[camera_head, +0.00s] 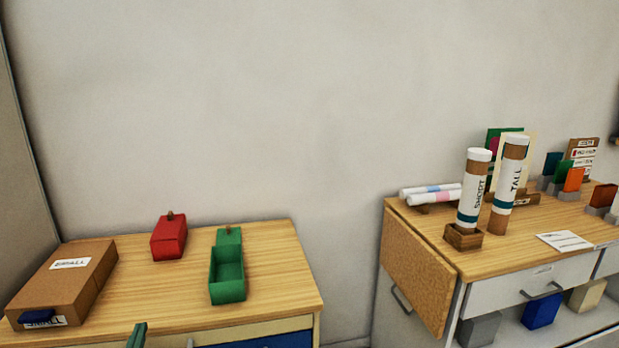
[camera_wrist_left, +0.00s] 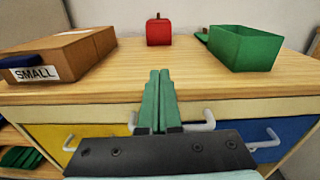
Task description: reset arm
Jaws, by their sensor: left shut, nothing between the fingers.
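My left gripper (camera_wrist_left: 159,102) is shut and empty in the left wrist view, its green fingers together in front of the left table's front edge. In the head view only a green finger part of my left gripper (camera_head: 137,335) shows at the bottom edge. The right gripper is not in view. On the left table (camera_head: 150,295) stand a brown box (camera_head: 85,275) labelled SMALL, a closed red box (camera_head: 169,238) and an open green box (camera_head: 228,275). The red box (camera_wrist_left: 159,32) and green box (camera_wrist_left: 245,48) are beyond my left gripper, apart from it.
The left table has drawers with white handles (camera_wrist_left: 200,124) close to my left gripper. A second table (camera_head: 490,255) at the right bears two upright tubes, SHORT (camera_head: 474,190) and TALL (camera_head: 509,177), and several coloured cards. A gap separates the tables.

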